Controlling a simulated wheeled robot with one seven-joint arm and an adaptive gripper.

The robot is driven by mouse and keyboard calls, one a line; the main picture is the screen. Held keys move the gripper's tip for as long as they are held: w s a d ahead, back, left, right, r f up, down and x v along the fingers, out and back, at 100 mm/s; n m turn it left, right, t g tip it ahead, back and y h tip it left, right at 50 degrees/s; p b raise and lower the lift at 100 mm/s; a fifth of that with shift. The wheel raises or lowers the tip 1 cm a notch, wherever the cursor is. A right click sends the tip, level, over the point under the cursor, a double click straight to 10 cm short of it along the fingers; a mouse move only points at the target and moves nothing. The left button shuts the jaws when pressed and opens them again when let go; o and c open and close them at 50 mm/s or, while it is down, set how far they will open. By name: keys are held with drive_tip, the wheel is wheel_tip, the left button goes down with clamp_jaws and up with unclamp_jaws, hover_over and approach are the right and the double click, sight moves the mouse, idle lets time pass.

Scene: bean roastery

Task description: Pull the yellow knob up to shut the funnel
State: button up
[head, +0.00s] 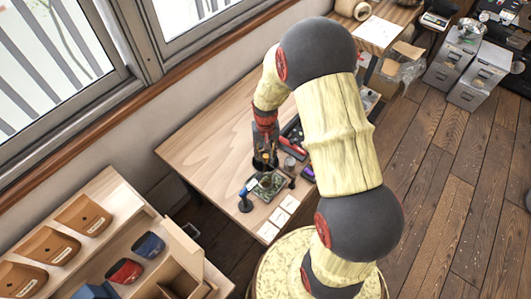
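My gripper (265,163) hangs pointing down over the wooden table, at the end of my arm's red wrist section. It is small and dark here, and I cannot tell whether its fingers are open or shut. Small yellow-orange spots show at its tip, but I cannot tell whether one of them is the yellow knob. I cannot make out the funnel either; my arm covers part of the table's right side. A green board-like item (267,186) lies just below the gripper in the picture.
The wooden table (215,140) is bare on its left. A blue-topped tool on a black stand (246,195), white cards (279,217) and a red item (291,148) are near the gripper. A shelf with brown pouches (83,215) stands at lower left, below windows.

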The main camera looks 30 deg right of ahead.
sight(266, 157)
wheel_tip(266, 157, up, 12)
idle(0.4)
drive_tip(key=shift+f, duration=0.15)
drive_tip(key=s+a+r+n+t+b, duration=0.1)
drive_tip(key=s+a+r+t+b, duration=0.1)
drive_tip(key=s, duration=0.4)
drive_tip(key=s+a+r+n+t+b, duration=0.1)
drive_tip(key=s+a+r+n+b, duration=0.1)
drive_tip(key=s+a+r+b, duration=0.2)
drive_tip(key=s+a+r+n+t+b, duration=0.1)
drive_tip(key=s+a+r+t+b, duration=0.1)
drive_tip(key=s+b, duration=0.6)
drive_tip(key=s+a+r, duration=0.1)
drive_tip(key=s+a, duration=0.1)
drive_tip(key=shift+s+a+r+n+t, duration=0.2)
drive_tip(key=shift+a+n+t, duration=0.1)
drive_tip(key=shift+a, duration=0.1)
